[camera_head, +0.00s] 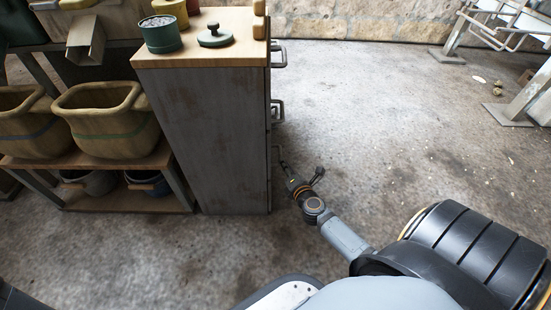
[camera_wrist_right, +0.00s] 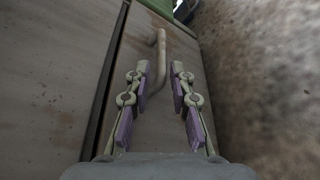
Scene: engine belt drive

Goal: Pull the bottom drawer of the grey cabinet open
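The grey cabinet (camera_head: 225,145) stands left of centre in the head view, its drawer fronts facing right and seen almost edge-on. The handle of its bottom drawer is partly hidden by my right gripper (camera_head: 302,179), low beside the front. In the right wrist view, a bent bar handle (camera_wrist_right: 160,55) stands on a grey drawer front (camera_wrist_right: 186,75). My right gripper (camera_wrist_right: 159,72) is open there, with one finger on each side of the handle's near end. I cannot tell if either finger touches it. My left gripper is not in view.
Two upper handles (camera_head: 277,109) stick out above my right arm. A shelf (camera_head: 115,200) with baskets (camera_head: 103,119) stands left of the cabinet. Pots and a lid (camera_head: 215,39) sit on the cabinet's wooden top. The floor (camera_head: 385,125) right of the cabinet is clear.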

